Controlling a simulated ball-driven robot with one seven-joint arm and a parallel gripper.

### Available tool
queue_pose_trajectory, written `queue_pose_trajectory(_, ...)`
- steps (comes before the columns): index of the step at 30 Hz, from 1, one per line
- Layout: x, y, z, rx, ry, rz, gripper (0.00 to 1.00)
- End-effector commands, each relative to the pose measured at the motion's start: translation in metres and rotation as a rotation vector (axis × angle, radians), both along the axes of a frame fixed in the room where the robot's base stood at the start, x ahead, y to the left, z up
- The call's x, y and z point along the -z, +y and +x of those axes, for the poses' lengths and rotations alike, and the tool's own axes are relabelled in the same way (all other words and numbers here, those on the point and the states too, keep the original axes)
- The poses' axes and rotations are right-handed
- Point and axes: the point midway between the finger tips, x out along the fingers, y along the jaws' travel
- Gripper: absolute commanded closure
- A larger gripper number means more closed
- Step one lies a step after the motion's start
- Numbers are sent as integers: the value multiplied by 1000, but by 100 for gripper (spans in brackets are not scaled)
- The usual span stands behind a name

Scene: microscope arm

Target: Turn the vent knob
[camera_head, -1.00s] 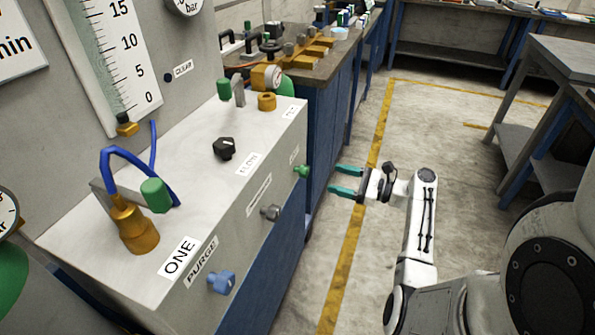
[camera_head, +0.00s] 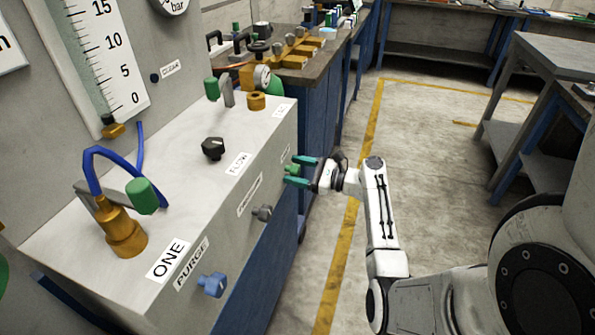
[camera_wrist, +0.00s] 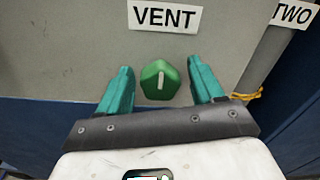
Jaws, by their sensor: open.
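The vent knob (camera_wrist: 160,80) is green with a white line on its face, and sits under the VENT label (camera_wrist: 165,17) in the wrist view. The line stands close to vertical. In the head view the knob (camera_head: 292,169) is on the front face of the grey box, near its far end. My gripper (camera_head: 297,172) has teal fingers, open, one on either side of the knob. In the wrist view my gripper (camera_wrist: 161,85) has its fingertips left and right of the knob, with a gap visible on both sides.
The grey box (camera_head: 190,150) also carries a grey knob (camera_head: 263,213) and a blue purge knob (camera_head: 213,284) on its front, nearer me. A black flow knob (camera_head: 213,148) is on top. Open floor (camera_head: 430,180) lies to the right.

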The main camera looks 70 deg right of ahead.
Motion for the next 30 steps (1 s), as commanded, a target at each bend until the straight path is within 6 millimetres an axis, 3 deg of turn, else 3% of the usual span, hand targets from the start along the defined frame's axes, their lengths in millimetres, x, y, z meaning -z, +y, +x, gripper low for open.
queue_pose_trajectory(2,0,0,0,0,0,0,34)
queue_pose_trajectory(19,0,0,0,-1,0,0,89)
queue_pose_trajectory(30,0,1,0,-2,-4,-46,89)
